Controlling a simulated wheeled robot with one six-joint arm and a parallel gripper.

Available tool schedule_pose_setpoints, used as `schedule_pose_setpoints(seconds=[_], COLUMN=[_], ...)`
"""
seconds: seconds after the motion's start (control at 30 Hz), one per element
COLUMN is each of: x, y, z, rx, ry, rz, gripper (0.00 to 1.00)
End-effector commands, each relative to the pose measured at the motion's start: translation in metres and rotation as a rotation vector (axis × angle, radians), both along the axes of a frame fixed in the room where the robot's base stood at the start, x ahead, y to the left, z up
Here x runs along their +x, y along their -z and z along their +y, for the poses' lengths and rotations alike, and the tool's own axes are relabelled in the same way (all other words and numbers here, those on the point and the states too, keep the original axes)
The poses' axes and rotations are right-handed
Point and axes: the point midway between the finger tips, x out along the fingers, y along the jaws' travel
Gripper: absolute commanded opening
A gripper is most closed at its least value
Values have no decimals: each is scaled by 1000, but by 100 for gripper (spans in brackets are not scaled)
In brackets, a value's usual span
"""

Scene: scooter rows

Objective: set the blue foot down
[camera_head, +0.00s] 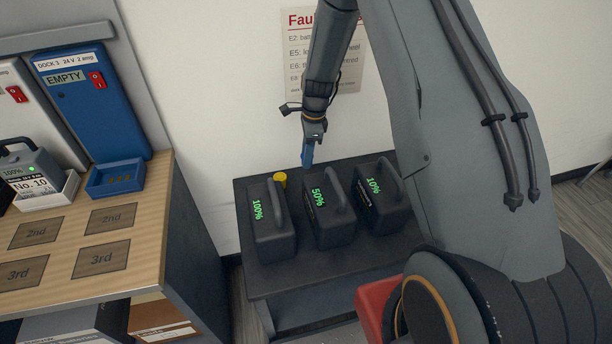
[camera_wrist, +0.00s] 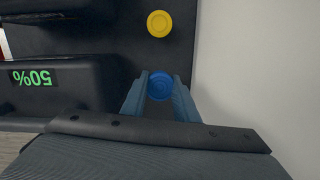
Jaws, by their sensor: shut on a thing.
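The blue foot is a small round blue piece (camera_wrist: 160,86) between my two fingertips in the wrist view. My gripper (camera_wrist: 160,92) is shut on it, with a finger on each side. In the head view my gripper (camera_head: 308,156) points down over the back part of the dark stand (camera_head: 262,281), behind the 50% battery (camera_head: 332,220) and near the wall. The fingers hide most of the foot there. I cannot tell whether the foot touches the stand's top. A yellow round foot (camera_head: 281,181) stands at the stand's back left; it also shows in the wrist view (camera_wrist: 160,23).
The 100% battery (camera_head: 270,235) and the 10% battery (camera_head: 383,200) flank the 50% one, all with raised handles. The wall with a fault notice (camera_head: 325,75) is close behind. A wooden bench (camera_head: 150,215) with docks is at left. The stand's back strip is narrow.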

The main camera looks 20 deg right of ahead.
Motion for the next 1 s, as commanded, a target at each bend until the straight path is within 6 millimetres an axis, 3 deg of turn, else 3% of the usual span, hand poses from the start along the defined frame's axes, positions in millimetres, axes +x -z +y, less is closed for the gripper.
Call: schedule_pose_setpoints(seconds=[0.1, 0.6, 1.0], x=[-1, 0, 0], y=[20, 73, 80], z=[0, 0, 0], rx=[0, 0, 0], ry=[1, 1, 0], rz=[2, 0, 0], gripper=[5, 5, 5])
